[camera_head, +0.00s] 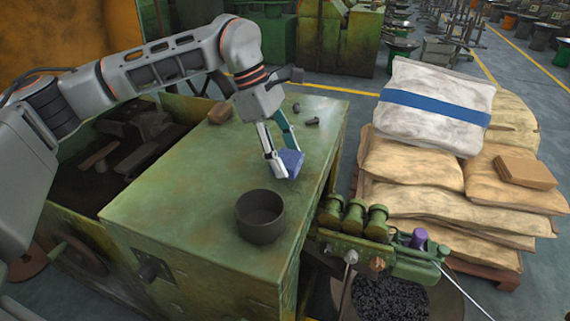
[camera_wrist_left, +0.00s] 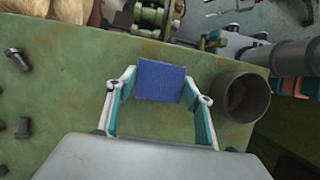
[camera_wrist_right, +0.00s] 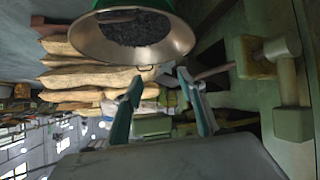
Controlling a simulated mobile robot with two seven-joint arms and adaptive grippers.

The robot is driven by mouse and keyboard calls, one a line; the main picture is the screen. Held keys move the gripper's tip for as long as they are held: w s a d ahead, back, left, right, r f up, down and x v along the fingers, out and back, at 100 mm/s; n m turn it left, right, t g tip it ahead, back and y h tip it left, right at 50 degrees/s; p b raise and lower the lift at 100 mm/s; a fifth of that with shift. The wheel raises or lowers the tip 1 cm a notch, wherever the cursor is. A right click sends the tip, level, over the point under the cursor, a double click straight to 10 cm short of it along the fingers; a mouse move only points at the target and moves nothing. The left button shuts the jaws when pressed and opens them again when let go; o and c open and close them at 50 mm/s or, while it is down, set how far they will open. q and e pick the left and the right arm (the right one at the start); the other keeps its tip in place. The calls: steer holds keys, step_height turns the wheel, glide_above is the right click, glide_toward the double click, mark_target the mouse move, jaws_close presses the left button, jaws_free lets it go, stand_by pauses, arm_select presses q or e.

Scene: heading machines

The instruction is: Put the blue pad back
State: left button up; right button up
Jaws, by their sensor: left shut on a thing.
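The blue pad (camera_head: 291,162) is between the fingers of my left gripper (camera_head: 280,160), over the green machine top (camera_head: 170,205). In the left wrist view the pad (camera_wrist_left: 160,82) shows as a flat blue square, with a finger of the left gripper (camera_wrist_left: 158,95) at each side. The left gripper is shut on it. Whether the pad touches the green top is hard to tell. My right gripper (camera_wrist_right: 160,95) shows in the right wrist view with its fingers apart and nothing between them.
A dark round bowl (camera_head: 260,215) stands on the green top in front of the pad. A brown block (camera_head: 220,113) and small dark bolts (camera_head: 312,122) lie behind. Stacked sacks (camera_head: 410,160) stand at the right. A pan of dark pieces (camera_wrist_right: 135,30) is near the right gripper.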

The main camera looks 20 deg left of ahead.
arm_select(q)
steer(key=shift+f, duration=1.4)
steer(key=shift+f, duration=0.1)
steer(key=shift+f, duration=0.1)
steer(key=o, duration=1.1)
steer(key=shift+c, duration=0.2)
steer(key=v, duration=1.2)
steer(key=shift+r, duration=0.25)
steer(key=shift+d+f, duration=0.1)
